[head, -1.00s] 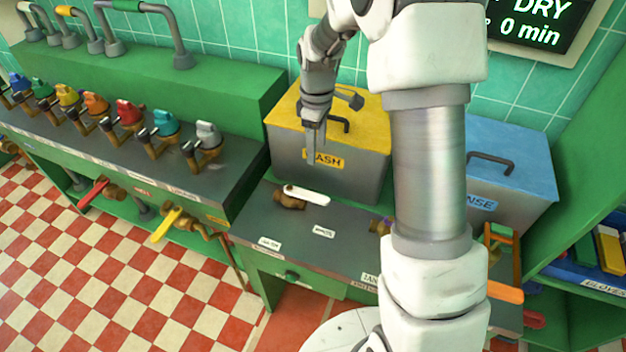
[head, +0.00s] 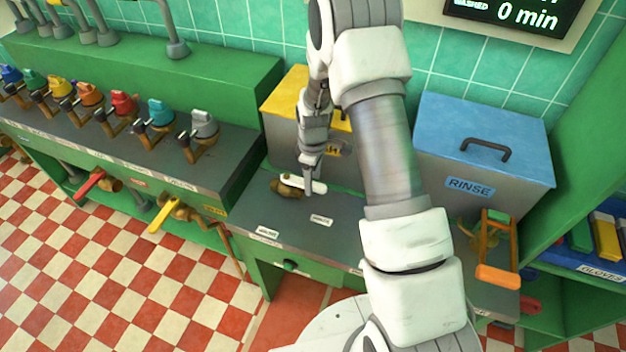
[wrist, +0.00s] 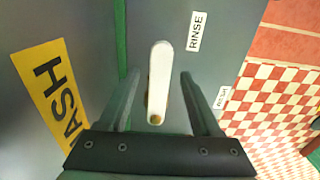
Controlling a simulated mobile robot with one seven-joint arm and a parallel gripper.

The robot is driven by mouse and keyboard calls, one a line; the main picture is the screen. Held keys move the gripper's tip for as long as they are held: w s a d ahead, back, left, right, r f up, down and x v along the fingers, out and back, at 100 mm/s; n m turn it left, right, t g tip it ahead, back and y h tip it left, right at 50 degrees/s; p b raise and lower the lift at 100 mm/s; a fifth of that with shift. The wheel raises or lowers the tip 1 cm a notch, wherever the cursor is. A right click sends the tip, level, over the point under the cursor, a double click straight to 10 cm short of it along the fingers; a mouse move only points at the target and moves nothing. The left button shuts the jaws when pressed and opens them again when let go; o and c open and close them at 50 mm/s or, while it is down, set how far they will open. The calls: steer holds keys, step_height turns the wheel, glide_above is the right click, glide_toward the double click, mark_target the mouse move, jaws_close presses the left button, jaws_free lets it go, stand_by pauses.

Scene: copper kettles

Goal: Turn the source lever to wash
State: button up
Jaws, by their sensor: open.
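The source lever (head: 290,181) is a white handle on a brass valve on the grey counter in front of the yellow-lidded wash bin. In the head view it points to the right, partly hidden by my gripper (head: 308,190). In the wrist view the white lever (wrist: 160,70) lies between the two fingers of my open gripper (wrist: 158,78), with a gap on each side. Its brass pivot is at the end nearer the palm. A RINSE label (wrist: 195,31) lies near its free end. A second small label (wrist: 221,97) is too blurred to read surely.
The wash bin (head: 283,130) stands behind the lever, and the blue-lidded rinse bin (head: 485,140) is to its right. Several coloured valves (head: 122,105) line the left counter. An orange-handled tool (head: 497,274) is at the right.

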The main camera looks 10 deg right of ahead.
steer(key=shift+f, duration=0.35)
jaws_close()
stand_by(1.2)
